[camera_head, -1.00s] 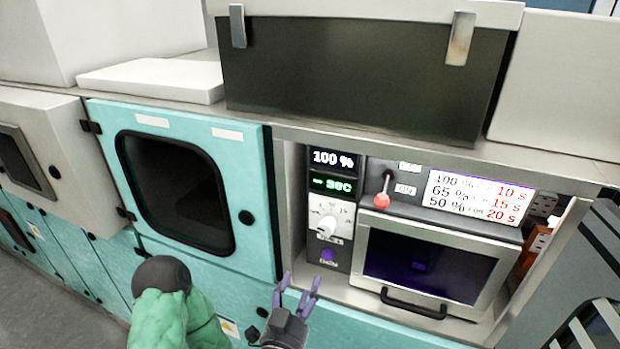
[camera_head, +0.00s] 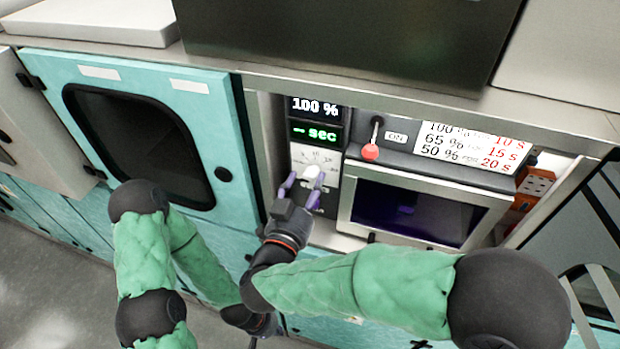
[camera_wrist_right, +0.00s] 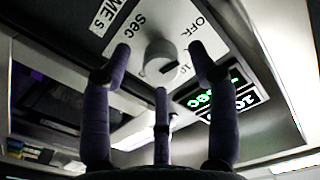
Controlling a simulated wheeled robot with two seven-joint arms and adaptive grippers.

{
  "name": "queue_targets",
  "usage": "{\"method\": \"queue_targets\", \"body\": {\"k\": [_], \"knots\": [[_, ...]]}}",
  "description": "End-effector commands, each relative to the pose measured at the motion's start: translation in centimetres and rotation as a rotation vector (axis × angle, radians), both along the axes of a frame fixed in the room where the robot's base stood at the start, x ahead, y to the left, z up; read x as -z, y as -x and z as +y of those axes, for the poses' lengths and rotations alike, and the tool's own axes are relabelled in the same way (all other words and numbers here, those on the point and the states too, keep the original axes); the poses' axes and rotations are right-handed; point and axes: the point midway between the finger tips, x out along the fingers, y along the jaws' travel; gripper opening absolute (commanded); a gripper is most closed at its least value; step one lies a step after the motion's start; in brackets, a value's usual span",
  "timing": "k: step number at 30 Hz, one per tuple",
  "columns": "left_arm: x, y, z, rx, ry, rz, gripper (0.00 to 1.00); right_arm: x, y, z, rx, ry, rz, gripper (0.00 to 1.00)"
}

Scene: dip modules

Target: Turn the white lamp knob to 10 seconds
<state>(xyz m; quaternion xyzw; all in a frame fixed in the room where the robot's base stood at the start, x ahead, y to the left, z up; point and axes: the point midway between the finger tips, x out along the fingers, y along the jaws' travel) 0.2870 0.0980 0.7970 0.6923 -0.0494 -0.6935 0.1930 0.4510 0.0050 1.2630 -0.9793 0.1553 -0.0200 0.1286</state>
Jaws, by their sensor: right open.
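The white lamp knob (camera_head: 312,172) sits on a white dial plate (camera_head: 330,162) marked with seconds, under two displays. The green display (camera_head: 315,133) reads "– sec" and the upper display (camera_head: 316,106) reads "100 %". My right gripper (camera_head: 304,183) is open at the knob, its purple fingers partly covering the dial. In the right wrist view the knob (camera_wrist_right: 160,62) stands between the spread fingertips, with no clear grip; a dark slot marks its face. My left gripper (camera_head: 264,328) is low in the head view, its fingers not clear.
A red-tipped lever (camera_head: 371,151) and a chart of percentages and seconds (camera_head: 472,146) are right of the dial. A chamber with a dark window (camera_head: 415,208) lies below them. A teal door (camera_head: 228,120) is at the left. A metal ledge (camera_head: 400,95) overhangs the panel.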

Motion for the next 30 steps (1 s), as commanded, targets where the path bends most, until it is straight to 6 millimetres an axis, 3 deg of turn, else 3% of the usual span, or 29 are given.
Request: {"method": "queue_targets", "body": {"k": [6, 17, 23, 30], "knots": [[0.1, 0.0, 0.0, 0.0, 0.0, 0.0, 0.0, 0.0, -2.0, -0.7, 0.001, -0.002, 0.0, 0.6], [0.1, 0.0, 0.0, 0.0, 0.0, -0.001, 0.0, -0.1, -2.3, -0.7, -0.001, -0.001, -0.001, 0.6], [0.1, 0.0, 0.0, 0.0, 0.0, -0.001, 0.0, 0.0, -2.3, -0.7, -0.001, -0.001, -0.001, 0.03], [0.2, 0.0, 0.0, 0.0, 0.0, -0.001, 0.0, 0.1, -2.3, -0.7, -0.001, -0.005, -0.001, 0.03]]}}
